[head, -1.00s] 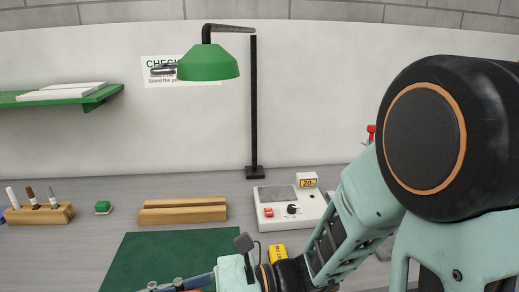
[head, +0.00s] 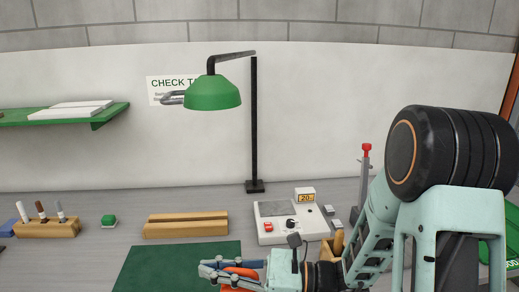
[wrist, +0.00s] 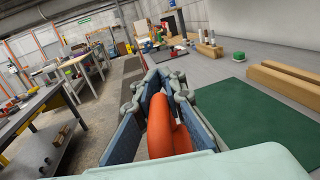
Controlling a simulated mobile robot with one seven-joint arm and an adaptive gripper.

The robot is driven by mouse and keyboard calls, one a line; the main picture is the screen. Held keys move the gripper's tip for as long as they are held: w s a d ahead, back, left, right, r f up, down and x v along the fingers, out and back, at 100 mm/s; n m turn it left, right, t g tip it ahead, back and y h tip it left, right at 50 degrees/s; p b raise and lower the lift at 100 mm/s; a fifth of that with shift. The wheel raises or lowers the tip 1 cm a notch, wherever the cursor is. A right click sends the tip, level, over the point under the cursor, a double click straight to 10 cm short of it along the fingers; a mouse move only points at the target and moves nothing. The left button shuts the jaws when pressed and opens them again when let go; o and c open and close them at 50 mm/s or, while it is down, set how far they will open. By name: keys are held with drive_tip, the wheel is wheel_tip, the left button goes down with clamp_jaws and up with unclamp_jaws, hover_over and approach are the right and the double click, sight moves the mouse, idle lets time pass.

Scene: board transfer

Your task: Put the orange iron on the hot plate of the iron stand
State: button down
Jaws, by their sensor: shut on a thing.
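My gripper (head: 212,271) is shut on the orange iron (head: 240,273), above the green mat's right part in the head view. In the wrist view the iron (wrist: 163,130) shows as a rounded orange body between the two blue-grey fingers; its underside is hidden. The white unit that looks like the iron stand (head: 304,233) stands on the bench behind and right of the gripper. It has a flat grey plate on top, seemingly the hot plate (head: 275,208), a red switch, a black knob and a yellow display. The plate is bare. The iron is apart from it.
The green mat (head: 150,268) is bare. A grooved wooden block (head: 186,226) lies behind it. A green lamp (head: 213,94) on a black post (head: 254,130) overhangs the bench. A wooden holder (head: 330,250) and a red-topped upright (head: 366,150) stand right of the unit, near my arm.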

drive_tip(key=w+d+f+m+t+h+p, duration=0.1)
drive_tip(key=w+d+f+m+t+p, duration=0.1)
drive_tip(key=d, duration=0.5)
drive_tip(key=w+d+f+m+t+h+p, duration=0.1)
drive_tip(key=w+d+t, duration=0.3)
drive_tip(key=d, duration=0.4)
drive_tip(key=w+d+f+m+t+h+p, duration=0.1)
drive_tip(key=w+d+f+m+t+p, duration=0.2)
drive_tip(key=w+d, duration=0.2)
drive_tip(key=d, duration=0.3)
drive_tip(key=shift+w+f+h, duration=0.25)
drive_tip(key=shift+w+h, duration=0.05)
drive_tip(key=shift+w, duration=0.05)
